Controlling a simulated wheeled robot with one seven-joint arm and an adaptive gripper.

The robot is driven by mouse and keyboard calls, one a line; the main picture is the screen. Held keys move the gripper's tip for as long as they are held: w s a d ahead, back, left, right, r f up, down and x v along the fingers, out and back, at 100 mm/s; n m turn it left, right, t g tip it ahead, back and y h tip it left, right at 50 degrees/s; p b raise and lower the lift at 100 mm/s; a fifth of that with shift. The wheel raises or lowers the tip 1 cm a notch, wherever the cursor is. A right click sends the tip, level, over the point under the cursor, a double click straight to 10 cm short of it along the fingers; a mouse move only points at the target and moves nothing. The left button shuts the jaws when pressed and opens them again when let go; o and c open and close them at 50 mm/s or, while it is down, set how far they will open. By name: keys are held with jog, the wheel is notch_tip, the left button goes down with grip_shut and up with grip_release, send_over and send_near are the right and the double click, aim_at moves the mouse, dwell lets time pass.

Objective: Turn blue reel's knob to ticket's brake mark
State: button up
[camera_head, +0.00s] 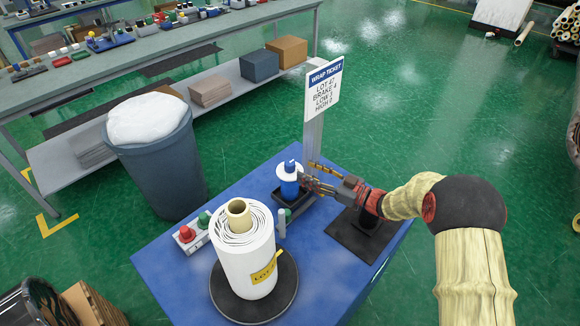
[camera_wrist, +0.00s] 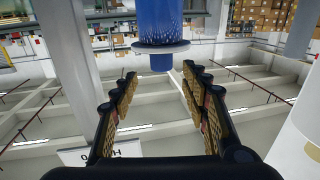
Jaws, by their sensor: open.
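The blue reel (camera_head: 288,187) stands upright in a black tray on the blue table, with a white disc and a small blue knob (camera_head: 290,164) on top. In the wrist view, which looks upside down, the reel (camera_wrist: 160,20) hangs from the top edge and its knob (camera_wrist: 160,63) points down. My gripper (camera_head: 309,175) reaches in from the right beside the reel. Its fingers (camera_wrist: 160,80) are open and empty, with the knob just beyond the tips and centred between them. The wrap ticket (camera_head: 323,87) stands on a post behind; it appears to read brake 4. Any dial marks are too small to read.
A large white wrapped roll (camera_head: 243,260) stands on a dark round turntable at the table's front. A control box (camera_head: 190,236) with red and green buttons is left of it. A grey bin (camera_head: 158,165) and a long workbench (camera_head: 150,60) stand beyond the table.

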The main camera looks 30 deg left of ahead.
aim_at(290, 162)
jog(key=shift+s+a+f, duration=0.1)
jog(key=shift+s+a, duration=0.05)
jog(key=shift+a, duration=0.3)
jog(key=a, duration=0.2)
jog(key=a+b, duration=0.1)
jog(key=a, duration=0.1)
jog(key=a+b, duration=0.1)
jog(key=a, duration=0.2)
jog(key=shift+w, duration=0.35)
jog(key=c, duration=0.3)
jog(key=c, duration=0.8)
jog(key=shift+c, duration=0.3)
